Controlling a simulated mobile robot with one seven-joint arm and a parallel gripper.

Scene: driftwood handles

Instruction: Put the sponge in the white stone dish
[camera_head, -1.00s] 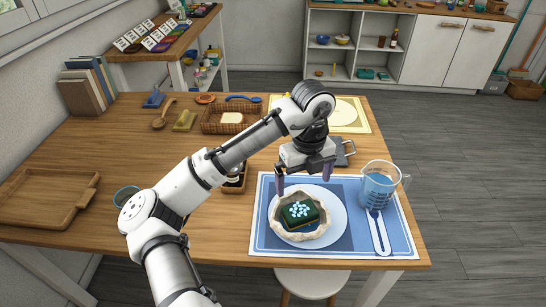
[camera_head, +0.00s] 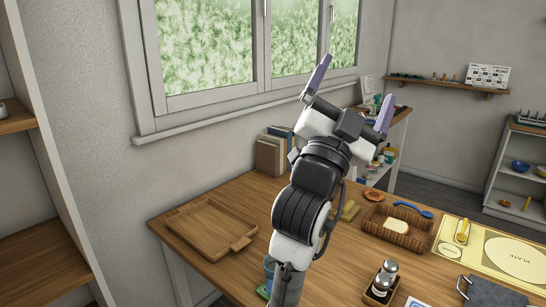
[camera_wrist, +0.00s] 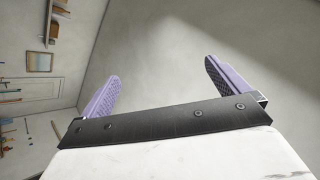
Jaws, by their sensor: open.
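My gripper (camera_head: 360,77) is raised high in front of the window, pointing up, with its two purple fingers spread apart.
The wooden table (camera_head: 240,195) holds a wooden tray (camera_head: 212,228), a wicker basket (camera_head: 397,232), a shaker caddy (camera_head: 382,283) and a yellow placemat (camera_head: 450,238). Books (camera_head: 270,152) stand at its back edge. A tall shelf (camera_head: 40,150) is at the left.

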